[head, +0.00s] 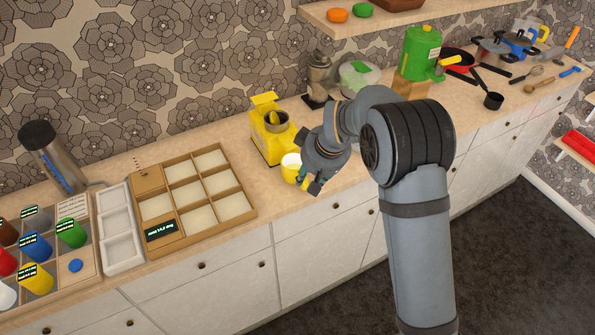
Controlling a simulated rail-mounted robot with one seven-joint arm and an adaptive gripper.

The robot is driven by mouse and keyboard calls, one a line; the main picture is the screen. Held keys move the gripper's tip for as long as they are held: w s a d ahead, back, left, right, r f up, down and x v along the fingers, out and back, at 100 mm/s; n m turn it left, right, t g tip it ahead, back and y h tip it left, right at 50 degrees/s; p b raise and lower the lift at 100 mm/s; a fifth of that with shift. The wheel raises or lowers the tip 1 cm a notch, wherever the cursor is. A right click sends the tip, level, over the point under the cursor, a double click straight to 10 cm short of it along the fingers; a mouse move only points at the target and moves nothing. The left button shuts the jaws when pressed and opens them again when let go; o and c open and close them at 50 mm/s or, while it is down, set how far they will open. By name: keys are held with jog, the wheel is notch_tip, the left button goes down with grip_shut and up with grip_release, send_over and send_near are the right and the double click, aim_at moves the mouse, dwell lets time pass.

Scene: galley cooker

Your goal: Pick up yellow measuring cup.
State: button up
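A small yellow cup with a pale inside (290,166), which looks like the measuring cup, is on the wooden counter in front of a yellow appliance (268,143). My gripper (309,184) is low at the cup's right side, close to the counter's front edge. Its dark fingers overlap the cup's lower right part in the picture. Whether they touch or grip the cup is not clear. The fingers are small and partly hidden by my wrist, so their opening does not show.
A wooden compartment tray (247,208) and a white tray (122,262) lie left of the cup. A dark grinder-like object (318,78) and a green canister (421,52) stand behind my arm. Pots (491,50) and utensils fill the right end. A shelf hangs above.

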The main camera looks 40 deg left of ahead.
aim_at(308, 180)
jog(key=shift+w+p+x, duration=0.2)
jog(key=shift+p+x, duration=0.5)
jog(key=shift+x, duration=1.65)
jog(key=shift+d, duration=0.1)
jog(key=shift+c, duration=0.3)
grip_shut()
